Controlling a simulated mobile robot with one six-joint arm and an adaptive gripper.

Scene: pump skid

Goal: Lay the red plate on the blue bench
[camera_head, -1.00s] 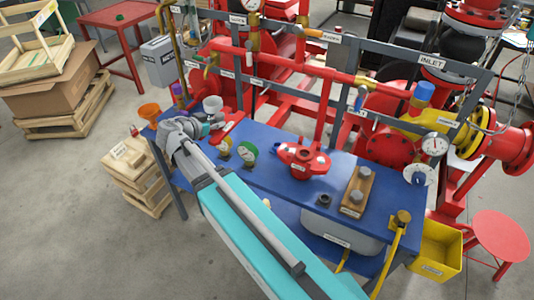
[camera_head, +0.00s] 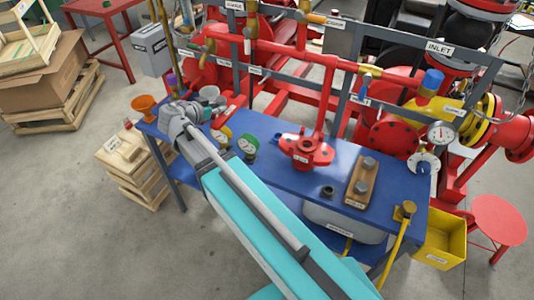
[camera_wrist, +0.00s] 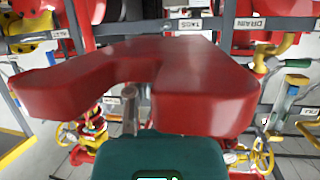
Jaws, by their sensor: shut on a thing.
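The red plate (camera_wrist: 190,75) fills the middle of the wrist view, a thick slab with a notch in its near edge. My gripper (camera_wrist: 131,105) is shut on it at the notch; one grey finger shows there. In the head view a part of the red plate (camera_head: 226,116) shows just beyond the end of my arm, over the back left of the blue bench (camera_head: 270,183). My gripper is mostly hidden there behind my wrist. I cannot tell whether the plate touches the bench.
A pipe frame with tags (camera_head: 300,85) rises behind. Bare blue top lies around the red part.

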